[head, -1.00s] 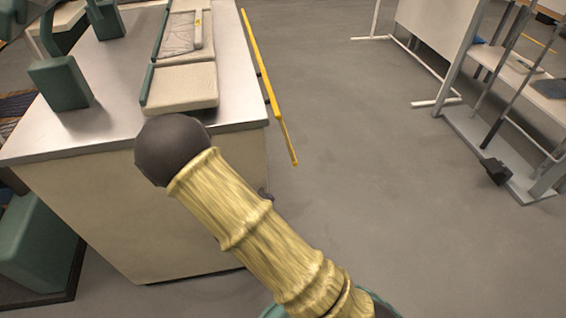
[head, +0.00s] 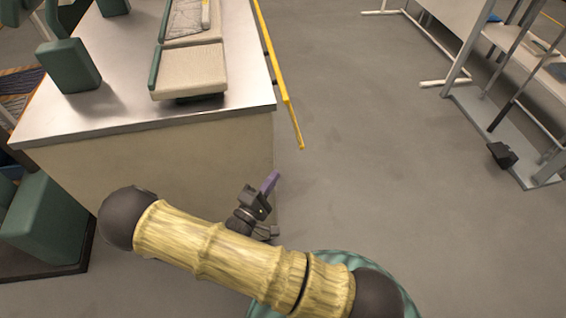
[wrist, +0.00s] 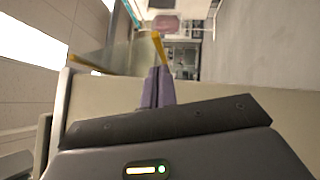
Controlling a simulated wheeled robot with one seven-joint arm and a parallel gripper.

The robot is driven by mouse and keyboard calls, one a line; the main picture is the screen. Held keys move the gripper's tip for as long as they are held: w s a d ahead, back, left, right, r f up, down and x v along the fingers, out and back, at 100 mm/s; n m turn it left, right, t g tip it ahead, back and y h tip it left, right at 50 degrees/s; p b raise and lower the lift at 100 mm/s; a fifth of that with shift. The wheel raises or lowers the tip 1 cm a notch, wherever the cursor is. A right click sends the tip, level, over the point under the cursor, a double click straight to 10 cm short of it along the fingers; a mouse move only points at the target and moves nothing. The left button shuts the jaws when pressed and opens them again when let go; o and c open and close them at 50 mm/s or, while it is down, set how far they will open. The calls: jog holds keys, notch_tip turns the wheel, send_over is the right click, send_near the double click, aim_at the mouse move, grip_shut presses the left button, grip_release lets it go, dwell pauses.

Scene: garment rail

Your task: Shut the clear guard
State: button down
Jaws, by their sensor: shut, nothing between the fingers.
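The clear guard shows in the head view mainly as a long yellow edge strip (head: 280,75) along the right side of the bench, standing a little out from it. In the wrist view the guard (wrist: 120,57) is a see-through panel with yellow edging, ahead of the fingers. My gripper (head: 271,182) is low beside the bench's front right corner, below the near end of the yellow strip and apart from it in the head view. Its purple fingers (wrist: 157,88) are together and empty. In the wrist view their tips appear close to the yellow edging; I cannot tell whether they touch.
The bench (head: 130,125) has a metal top holding a beige padded board (head: 190,72) and a dark green block (head: 68,65). A grey rack (head: 500,130) with a black foot stands at the right. The floor between is clear.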

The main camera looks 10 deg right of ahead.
jog(key=b+x, duration=0.1)
jog(key=x, duration=0.8)
jog(key=shift+w+d, duration=0.25)
